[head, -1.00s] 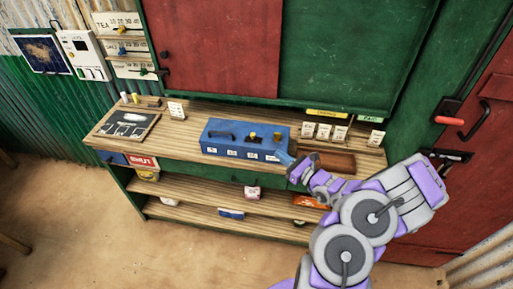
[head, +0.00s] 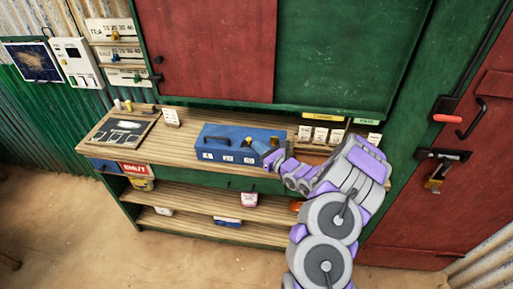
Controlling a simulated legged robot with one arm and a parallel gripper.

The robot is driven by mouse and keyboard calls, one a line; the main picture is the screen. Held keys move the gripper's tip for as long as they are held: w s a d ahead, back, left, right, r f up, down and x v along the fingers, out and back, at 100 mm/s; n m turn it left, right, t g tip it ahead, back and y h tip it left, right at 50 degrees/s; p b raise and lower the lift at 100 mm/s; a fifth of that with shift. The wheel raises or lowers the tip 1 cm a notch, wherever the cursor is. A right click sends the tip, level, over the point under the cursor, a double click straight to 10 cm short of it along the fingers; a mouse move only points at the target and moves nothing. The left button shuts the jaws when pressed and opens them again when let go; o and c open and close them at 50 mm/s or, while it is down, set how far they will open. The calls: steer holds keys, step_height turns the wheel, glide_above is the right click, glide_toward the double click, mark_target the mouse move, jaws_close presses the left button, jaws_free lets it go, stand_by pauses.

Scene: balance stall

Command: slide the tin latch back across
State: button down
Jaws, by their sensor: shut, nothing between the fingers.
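The blue tin (head: 228,149) stands on the counter, with a dark handle (head: 216,140) on its lid and pale labels along its front. My gripper (head: 269,157) is shut and empty at the right front of the tin. It overlaps the tin's right end in the picture, and I cannot tell whether it touches.
A dark board (head: 122,130) lies at the counter's left. Small cards (head: 320,135) stand behind and right of the tin. A shelf (head: 190,203) with several small boxes is below. A red door (head: 435,215) with a padlock (head: 433,182) is at the right.

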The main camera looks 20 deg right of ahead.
steer(key=shift+w+a, duration=0.3)
steer(key=shift+w, duration=0.25)
steer(key=shift+w+d, duration=0.1)
steer(key=shift+d, duration=0.15)
